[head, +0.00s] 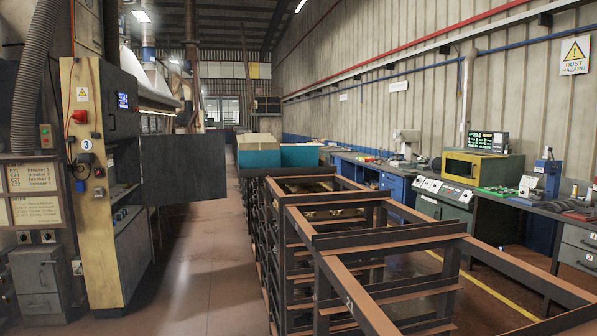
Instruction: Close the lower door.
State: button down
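A machine (92,190) with a worn yellow side panel stands at the left. A flat dark door panel (185,162) sticks out from it to the right, into the aisle, and looks swung open. I cannot tell whether it is the lower door. Above the recess is a dark unit with a small lit blue display (123,101). My gripper is not in view.
Dark metal racks (330,235) fill the middle and right foreground. Bare floor (190,270) runs between them and the machine. A grey cabinet (40,280) stands at the lower left. Teal bins (259,158) stand behind the racks, and workbenches line the right wall.

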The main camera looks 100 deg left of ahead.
aim_at(182, 168)
jog(key=u, duration=1.25)
jog(key=i, duration=4.1)
jog(key=u, duration=2.6)
jog(key=i, duration=2.85)
